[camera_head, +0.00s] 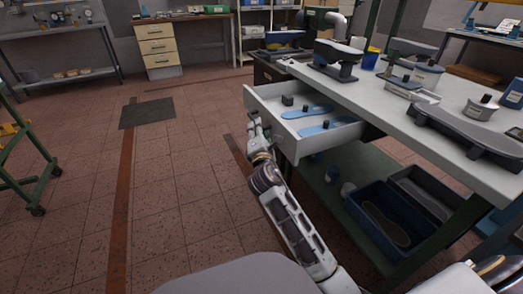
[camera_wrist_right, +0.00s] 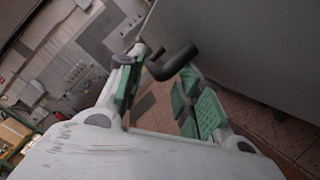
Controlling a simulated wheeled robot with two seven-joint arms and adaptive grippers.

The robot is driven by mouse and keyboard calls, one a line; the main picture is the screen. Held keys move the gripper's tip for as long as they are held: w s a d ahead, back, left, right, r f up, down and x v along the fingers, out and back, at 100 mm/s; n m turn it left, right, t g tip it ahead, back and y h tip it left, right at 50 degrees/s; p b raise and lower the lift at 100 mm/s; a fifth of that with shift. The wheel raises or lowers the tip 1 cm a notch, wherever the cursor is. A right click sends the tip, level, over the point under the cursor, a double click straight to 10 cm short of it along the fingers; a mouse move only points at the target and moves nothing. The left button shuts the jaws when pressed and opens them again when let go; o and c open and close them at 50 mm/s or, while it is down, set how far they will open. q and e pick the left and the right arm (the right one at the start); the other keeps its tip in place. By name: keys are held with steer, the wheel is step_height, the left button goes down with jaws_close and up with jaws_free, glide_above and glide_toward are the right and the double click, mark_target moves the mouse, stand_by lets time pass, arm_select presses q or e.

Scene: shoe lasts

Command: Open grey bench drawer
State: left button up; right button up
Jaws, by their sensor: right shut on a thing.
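The grey bench drawer (camera_head: 303,143) is pulled out from the left end of the workbench (camera_head: 440,130), and its inside shows. Blue sole-shaped pieces (camera_head: 307,111) and small dark blocks lie in it. My right gripper (camera_head: 256,127) is at the drawer's front panel. In the right wrist view the drawer front (camera_wrist_right: 240,45) is a plain grey face, and the dark bar handle (camera_wrist_right: 175,62) sits between the green-padded fingers of my right gripper (camera_wrist_right: 160,68), which are shut on it. My left gripper is not in view.
A lower shelf holds a blue bin (camera_head: 372,232). A green trolley frame (camera_head: 35,160) is at left. The tiled floor left of the drawer is clear.

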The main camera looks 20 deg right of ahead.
steer(key=v, duration=0.9)
steer(key=shift+s, duration=0.35)
stand_by(1.1)
steer(key=shift+f, duration=0.1)
stand_by(0.5)
steer(key=shift+f, duration=0.1)
